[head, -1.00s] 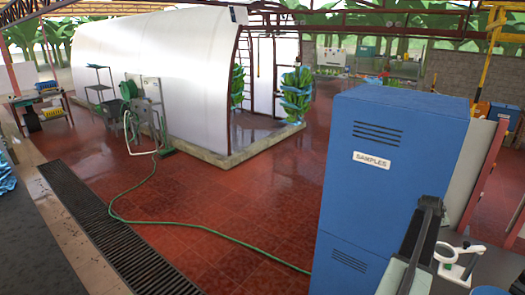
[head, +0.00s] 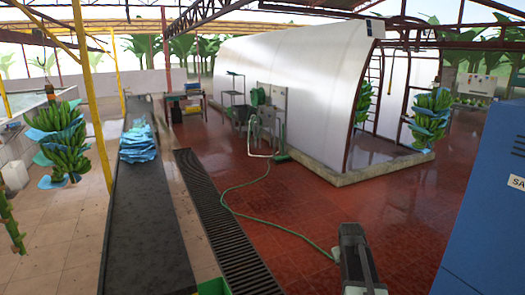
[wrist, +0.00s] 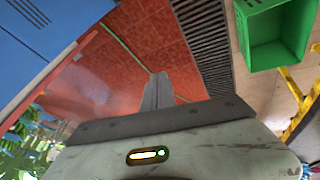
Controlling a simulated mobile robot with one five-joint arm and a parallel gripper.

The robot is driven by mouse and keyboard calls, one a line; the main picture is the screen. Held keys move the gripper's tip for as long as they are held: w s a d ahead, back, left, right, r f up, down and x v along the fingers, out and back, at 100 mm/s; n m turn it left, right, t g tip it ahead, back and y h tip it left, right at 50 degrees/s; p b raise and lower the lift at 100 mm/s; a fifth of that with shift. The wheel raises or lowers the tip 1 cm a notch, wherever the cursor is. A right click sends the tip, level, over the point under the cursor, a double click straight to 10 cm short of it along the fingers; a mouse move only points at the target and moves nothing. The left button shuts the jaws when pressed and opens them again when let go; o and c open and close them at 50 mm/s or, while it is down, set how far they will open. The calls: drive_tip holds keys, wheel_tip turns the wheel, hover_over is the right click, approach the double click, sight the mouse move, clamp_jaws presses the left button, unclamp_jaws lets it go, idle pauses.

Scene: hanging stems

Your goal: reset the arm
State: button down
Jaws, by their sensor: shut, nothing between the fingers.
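My gripper (wrist: 159,82) shows in the wrist view as narrow grey fingers, closed together with nothing between them. It is above the red tiled floor (wrist: 135,45) and apart from everything around it. In the head view, a dark part of my arm (head: 357,262) rises at the bottom, right of centre. I cannot make out the fingers there.
A blue cabinet (head: 492,200) stands close at the right. A green crate (wrist: 276,35) lies near the floor drain (wrist: 205,45). A dark conveyor (head: 145,220) with blue bundles runs at left. Banana stems (head: 60,140) hang on both sides. Red floor with a green hose (head: 285,238) lies ahead.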

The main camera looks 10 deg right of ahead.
drive_tip(key=s+a+f+g+y+b, duration=0.1)
drive_tip(key=s+a+f, duration=0.15)
drive_tip(key=a, duration=0.45)
drive_tip(key=s+a+f+n+b, duration=0.1)
drive_tip(key=s+a+f, duration=0.15)
drive_tip(key=a, duration=0.45)
drive_tip(key=s+a+f+g+y+b, duration=0.1)
drive_tip(key=s+a, duration=0.2)
drive_tip(key=a, duration=0.4)
drive_tip(key=s+a+m+g, duration=0.2)
drive_tip(key=s, duration=0.7)
drive_tip(key=shift+a+f+y, duration=0.35)
drive_tip(key=shift+y, duration=0.05)
